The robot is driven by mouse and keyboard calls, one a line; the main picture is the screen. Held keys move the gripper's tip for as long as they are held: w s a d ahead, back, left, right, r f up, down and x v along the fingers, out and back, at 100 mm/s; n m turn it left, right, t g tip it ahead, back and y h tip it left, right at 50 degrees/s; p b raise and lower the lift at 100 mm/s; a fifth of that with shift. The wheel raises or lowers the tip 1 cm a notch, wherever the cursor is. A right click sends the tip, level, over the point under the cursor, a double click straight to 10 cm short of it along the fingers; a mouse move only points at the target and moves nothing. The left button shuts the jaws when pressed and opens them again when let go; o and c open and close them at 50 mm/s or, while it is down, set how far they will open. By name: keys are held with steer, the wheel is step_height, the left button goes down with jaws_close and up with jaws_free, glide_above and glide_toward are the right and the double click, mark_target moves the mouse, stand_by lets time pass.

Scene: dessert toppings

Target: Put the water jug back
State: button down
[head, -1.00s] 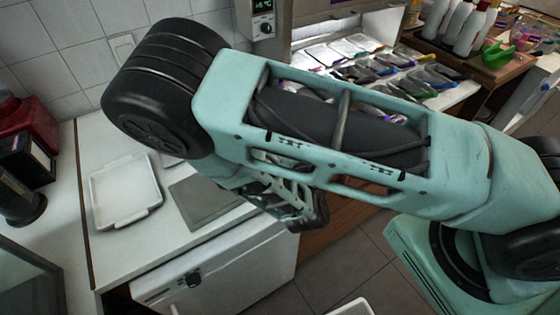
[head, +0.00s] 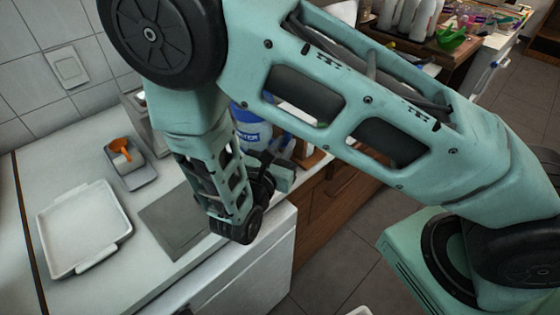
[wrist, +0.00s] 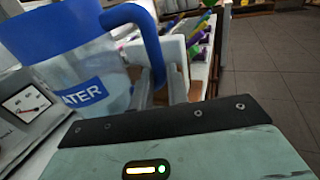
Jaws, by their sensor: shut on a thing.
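The water jug (wrist: 85,65) is clear with a blue rim, a blue handle and a blue "WATER" label, and fills the upper left of the wrist view. In the head view part of the jug (head: 252,127) shows behind my forearm, blue and white. My gripper (wrist: 163,85) is shut on the jug's handle, its two fingers on either side of the lower handle. The jug looks nearly upright. Its base is hidden, so I cannot tell whether it touches the counter.
A grey mat (head: 165,240) and a white tray (head: 112,232) lie on the white counter. Behind them is a small tray (head: 142,182) with an orange scoop. A device with a dial (wrist: 27,103) is close left of the jug. Bottles (head: 405,15) stand farther back.

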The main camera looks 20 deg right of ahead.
steer(key=shift+f, duration=2.55)
steer(key=shift+f, duration=0.1)
steer(key=shift+f, duration=0.35)
steer(key=shift+f, duration=0.15)
steer(key=c, duration=1.4)
jaws_free()
steer(key=shift+o, duration=0.2)
